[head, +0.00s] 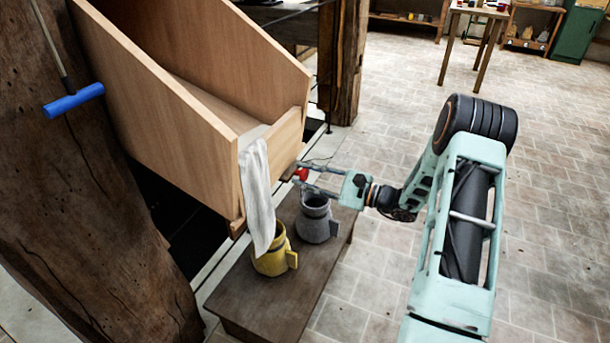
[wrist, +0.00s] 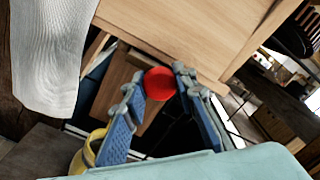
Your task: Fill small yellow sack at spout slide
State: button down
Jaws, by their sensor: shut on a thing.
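The small yellow sack (head: 270,263) stands upright on a low dark bench (head: 250,312), under the front of a wooden spout (head: 190,125). A whitish cloth (head: 256,190) hangs from the spout's front, its lower end overlapping the sack's mouth. I cannot tell if it reaches inside. A grey sack (head: 316,222) stands behind and right of the yellow one. My gripper (head: 303,180) is shut on a red knob (wrist: 160,83) beside the spout's front. In the wrist view, the fingers (wrist: 158,92) flank the knob. The sack's contents are hidden.
A thick wooden post with a blue handle (head: 73,100) stands at the left. Another post (head: 343,60) stands behind the spout. A table (head: 478,12), shelves and a green cabinet (head: 580,32) are far back. The paved floor at the right is clear.

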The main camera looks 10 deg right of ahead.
jog(key=v, duration=0.7)
jog(key=shift+s, duration=0.1)
jog(key=c, duration=1.5)
grip_release()
jog(key=shift+c, duration=0.2)
jog(key=shift+d, duration=0.15)
jog(key=v, duration=1.2)
